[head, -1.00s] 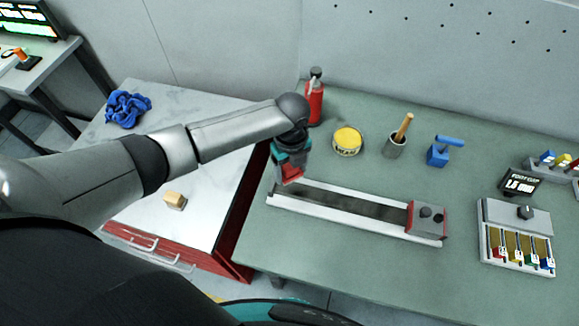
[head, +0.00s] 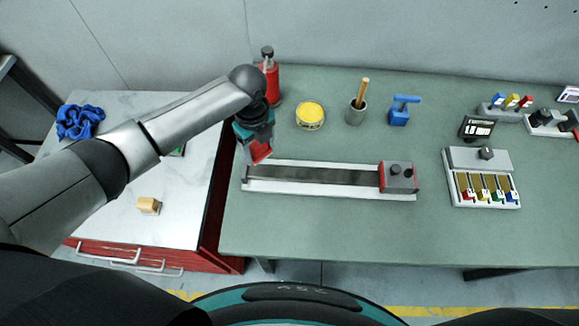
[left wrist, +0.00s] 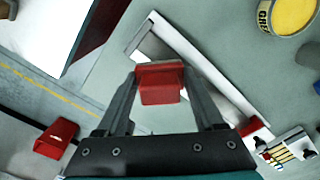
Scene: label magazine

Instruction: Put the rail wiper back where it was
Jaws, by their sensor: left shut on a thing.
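My left gripper (head: 259,148) is shut on a red block, which may be the rail wiper. The block (left wrist: 160,83) sits between both fingertips in the left wrist view. In the head view the red block (head: 261,152) is over the left end of a long pale rail (head: 300,188) with a dark channel. I cannot tell whether it touches the rail. A grey and red block (head: 398,177) with dark knobs sits at the rail's right end. The rail also shows beyond the fingers in the left wrist view (left wrist: 202,62). My right gripper is not in view.
A red bottle (head: 270,80) stands close behind my gripper. A tray of coloured pieces (head: 482,178) lies at right. The bench (head: 320,235) before the rail is clear.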

